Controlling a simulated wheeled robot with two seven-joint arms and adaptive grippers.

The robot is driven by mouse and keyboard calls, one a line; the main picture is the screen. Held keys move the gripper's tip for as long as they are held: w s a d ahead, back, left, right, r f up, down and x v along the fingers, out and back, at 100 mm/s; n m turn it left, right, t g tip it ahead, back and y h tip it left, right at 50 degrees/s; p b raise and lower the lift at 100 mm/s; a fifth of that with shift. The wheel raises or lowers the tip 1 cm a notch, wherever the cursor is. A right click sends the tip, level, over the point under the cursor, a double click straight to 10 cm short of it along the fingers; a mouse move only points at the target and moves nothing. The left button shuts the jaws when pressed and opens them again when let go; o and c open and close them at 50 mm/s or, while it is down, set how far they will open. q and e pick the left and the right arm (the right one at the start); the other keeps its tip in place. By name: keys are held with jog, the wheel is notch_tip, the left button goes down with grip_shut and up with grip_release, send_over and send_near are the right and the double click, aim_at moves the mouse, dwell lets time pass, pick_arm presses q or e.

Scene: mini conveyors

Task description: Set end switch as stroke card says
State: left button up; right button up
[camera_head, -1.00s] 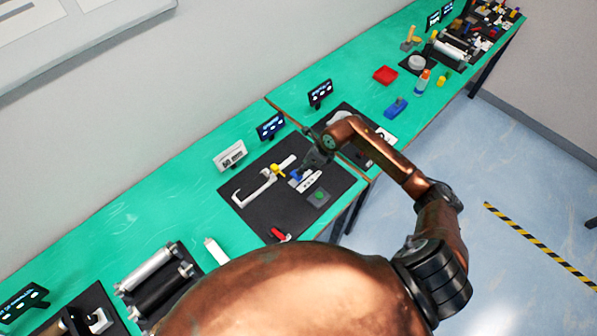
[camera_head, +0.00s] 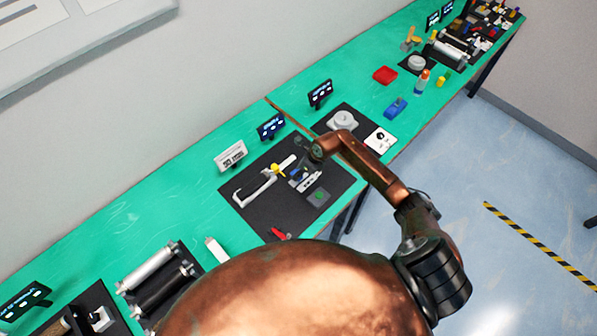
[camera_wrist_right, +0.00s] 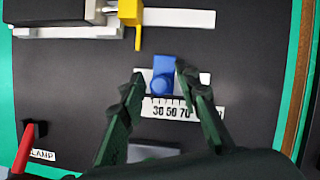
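The blue end switch (camera_wrist_right: 163,80) sits on a white strip above a scale (camera_wrist_right: 182,112) marked 30, 50, 70. It is near the scale's left to middle part. My right gripper (camera_wrist_right: 161,76) is open, with one fingertip on each side of the blue switch; I cannot tell whether they touch it. In the head view the gripper (camera_head: 303,163) hides most of the switch. A yellow piece (camera_wrist_right: 129,13) on the rail has a thin arm pointing down, left of and above the switch. A white card (camera_head: 231,155) stands behind the mat; its text is too small to read surely. My left gripper is not in view.
The black mat (camera_head: 262,217) also carries a red lever (camera_wrist_right: 28,142) labelled CLAMP and a grey box with a green button (camera_head: 319,196). Dark displays (camera_head: 271,127) stand along the table's back. Rollers (camera_head: 160,280) lie at left.

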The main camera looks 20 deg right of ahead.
grip_shut()
dwell(0.3)
jog(key=shift+d, duration=0.1)
jog(key=d+b, duration=0.1)
jog(key=w+d+b, duration=0.1)
jog(key=shift+d+f, duration=0.15)
jog(key=shift+d, duration=0.3)
jog(key=shift+o, duration=0.9)
grip_release()
